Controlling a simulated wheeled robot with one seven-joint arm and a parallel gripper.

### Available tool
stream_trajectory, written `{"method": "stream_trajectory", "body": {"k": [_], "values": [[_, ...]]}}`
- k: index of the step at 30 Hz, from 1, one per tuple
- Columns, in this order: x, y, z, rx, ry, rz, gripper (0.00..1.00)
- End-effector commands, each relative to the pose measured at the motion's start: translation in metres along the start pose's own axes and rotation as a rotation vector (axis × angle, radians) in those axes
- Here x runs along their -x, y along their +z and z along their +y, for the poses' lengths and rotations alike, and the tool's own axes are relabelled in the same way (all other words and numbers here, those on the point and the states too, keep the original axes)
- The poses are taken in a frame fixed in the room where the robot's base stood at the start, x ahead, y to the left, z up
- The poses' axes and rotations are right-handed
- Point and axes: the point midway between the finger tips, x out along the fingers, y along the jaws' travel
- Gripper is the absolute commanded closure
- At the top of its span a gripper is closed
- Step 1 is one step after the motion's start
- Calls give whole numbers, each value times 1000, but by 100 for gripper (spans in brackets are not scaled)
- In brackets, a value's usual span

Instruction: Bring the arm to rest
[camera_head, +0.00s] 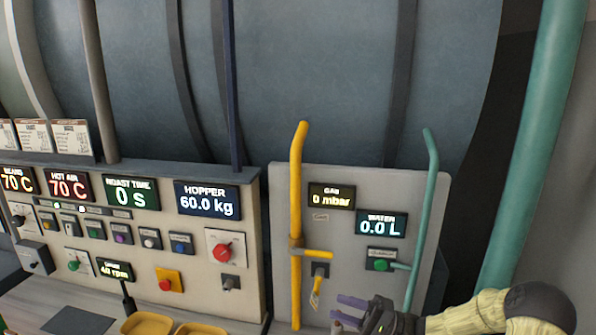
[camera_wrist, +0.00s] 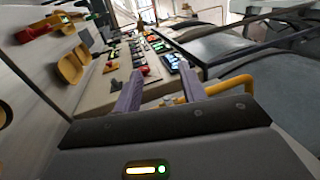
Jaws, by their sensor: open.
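My gripper (camera_head: 344,313) is at the bottom of the head view, in front of the lower part of the grey gas and water panel (camera_head: 341,232). Its purple fingers point left. In the wrist view my gripper (camera_wrist: 151,65) has its two fingers apart with nothing held between them. My arm comes in from the lower right and covers the panel's lower right part. The yellow gas pipe (camera_head: 297,200) and a small yellow-handled lever (camera_head: 316,290) are just left of and above my fingers. I cannot tell whether the fingers touch anything.
A control panel (camera_head: 140,235) with buttons, a red knob (camera_head: 224,251) and displays is to the left. A thin teal pipe (camera_head: 419,230) rises behind my wrist, and a thick teal pipe (camera_head: 530,150) is at right. Yellow trays (camera_head: 147,325) sit at the bottom left.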

Motion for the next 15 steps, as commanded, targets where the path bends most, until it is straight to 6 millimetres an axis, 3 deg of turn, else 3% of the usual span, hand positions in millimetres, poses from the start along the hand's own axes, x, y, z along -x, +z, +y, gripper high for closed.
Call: {"method": "stream_trajectory", "body": {"k": [15], "values": [[-26,-28,34,228,287,200,59]]}}
